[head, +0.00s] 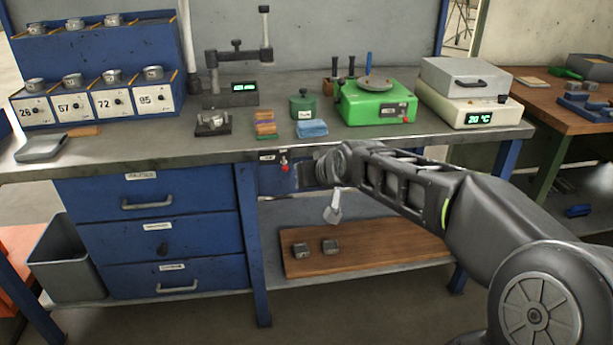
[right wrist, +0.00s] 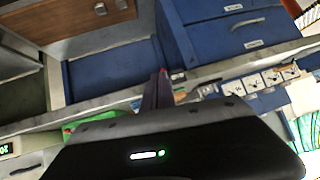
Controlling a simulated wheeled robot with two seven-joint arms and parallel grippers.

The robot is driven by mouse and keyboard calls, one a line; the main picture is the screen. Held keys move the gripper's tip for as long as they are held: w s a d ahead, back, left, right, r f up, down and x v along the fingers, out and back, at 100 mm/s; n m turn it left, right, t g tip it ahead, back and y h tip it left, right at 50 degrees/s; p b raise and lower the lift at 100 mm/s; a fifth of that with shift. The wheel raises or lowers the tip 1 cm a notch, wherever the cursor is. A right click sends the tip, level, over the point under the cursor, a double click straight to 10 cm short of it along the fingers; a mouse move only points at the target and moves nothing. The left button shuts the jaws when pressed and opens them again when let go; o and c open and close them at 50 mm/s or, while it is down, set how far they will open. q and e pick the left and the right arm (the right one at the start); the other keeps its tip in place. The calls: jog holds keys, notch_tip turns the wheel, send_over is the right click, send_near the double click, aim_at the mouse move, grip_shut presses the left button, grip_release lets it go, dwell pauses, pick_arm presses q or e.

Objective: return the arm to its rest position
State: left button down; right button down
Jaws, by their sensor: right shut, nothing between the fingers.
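My right arm (head: 430,185) reaches in from the right in the head view, in front of the bench's front edge. Its wrist end (head: 335,165) is beside the small front panel with a red button (head: 284,168). In the right wrist view my right gripper (right wrist: 160,80) shows its dark fingers together, with nothing between them. In the head view the fingers are hard to make out. A small pale piece (head: 333,208) shows below the wrist; I cannot tell what it belongs to. My left gripper is not in view.
The bench top (head: 220,145) holds a green device (head: 377,103), a grey box on a heater (head: 468,90), a green pot (head: 303,104), coloured cloths and a stand. Blue drawers (head: 160,235) are below left. Two metal blocks (head: 315,248) lie on the low wooden shelf (head: 375,248).

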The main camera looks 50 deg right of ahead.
dwell(0.4)
jog(key=w+a+f+y, duration=0.2)
jog(key=w+a+f, duration=0.55)
jog(key=f, duration=0.45)
jog(key=s+a+f+n+g+y, duration=0.2)
jog(key=s+a+f+g+y, duration=0.15)
jog(key=a+f, duration=1.65)
jog(key=s+a+f+n+g+y, duration=0.1)
jog(key=s+a+f+g, duration=0.2)
jog(key=s+a+f, duration=0.6)
jog(key=s+a+f+n+g+y, duration=0.2)
jog(key=s+a+f, duration=0.35)
jog(key=s, duration=0.55)
notch_tip(320, 180, up, 12)
jog(key=a+p, duration=0.1)
jog(key=p, duration=1.1)
jog(key=shift+s, duration=0.15)
